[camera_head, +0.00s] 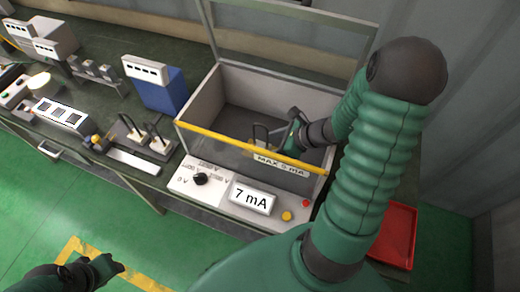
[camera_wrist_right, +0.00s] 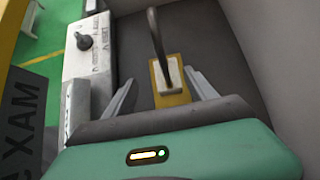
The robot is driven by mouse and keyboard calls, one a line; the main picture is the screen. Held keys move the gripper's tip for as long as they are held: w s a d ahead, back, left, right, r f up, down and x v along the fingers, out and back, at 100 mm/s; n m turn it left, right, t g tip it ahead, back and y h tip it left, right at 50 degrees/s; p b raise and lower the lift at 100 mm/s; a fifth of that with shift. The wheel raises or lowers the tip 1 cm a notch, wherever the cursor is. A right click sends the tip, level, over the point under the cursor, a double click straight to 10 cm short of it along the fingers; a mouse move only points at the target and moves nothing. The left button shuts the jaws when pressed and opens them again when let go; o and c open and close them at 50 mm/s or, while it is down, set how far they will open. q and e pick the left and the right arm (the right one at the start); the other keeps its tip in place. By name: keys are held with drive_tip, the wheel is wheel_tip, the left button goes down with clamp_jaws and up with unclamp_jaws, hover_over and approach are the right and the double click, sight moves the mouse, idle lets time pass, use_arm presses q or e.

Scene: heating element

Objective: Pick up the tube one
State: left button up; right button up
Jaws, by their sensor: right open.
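A heating element stands inside the open grey box (camera_head: 215,95); I cannot tell whether it is tube one. In the right wrist view it is a dark curved tube (camera_wrist_right: 155,35) on a white block (camera_wrist_right: 168,74) with a yellow base (camera_wrist_right: 172,98). My right gripper (camera_head: 284,146) is inside the box, beside this element. In the right wrist view its open fingers (camera_wrist_right: 161,80) lie either side of the block, with visible gaps and no contact. My left gripper (camera_head: 105,268) hangs low at the left, away from the table; its jaw state is unclear.
The box has a yellow front rim (camera_head: 225,137) and a raised lid frame (camera_head: 285,28). A control panel with a knob (camera_head: 200,178) and a "7 mA" display (camera_head: 253,198) is in front. More elements on a stand (camera_head: 150,145) are left. A red tray (camera_head: 398,235) is right.

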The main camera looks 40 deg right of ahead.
sight(260, 146)
drive_tip(key=w+f, duration=0.2)
drive_tip(key=w+f+b, duration=0.1)
drive_tip(key=w+f, duration=0.1)
drive_tip(key=shift+w+a+f, duration=0.1)
drive_tip(key=shift+a+f, duration=0.05)
drive_tip(key=shift+f, duration=0.25)
drive_tip(key=shift+a+r, duration=0.1)
drive_tip(key=shift+a, duration=0.1)
drive_tip(key=shift+c, duration=0.4)
drive_tip(key=shift+w+a, duration=0.1)
drive_tip(key=shift+a, duration=0.05)
drive_tip(key=c, duration=0.5)
drive_tip(key=shift+d, duration=0.2)
clamp_jaws()
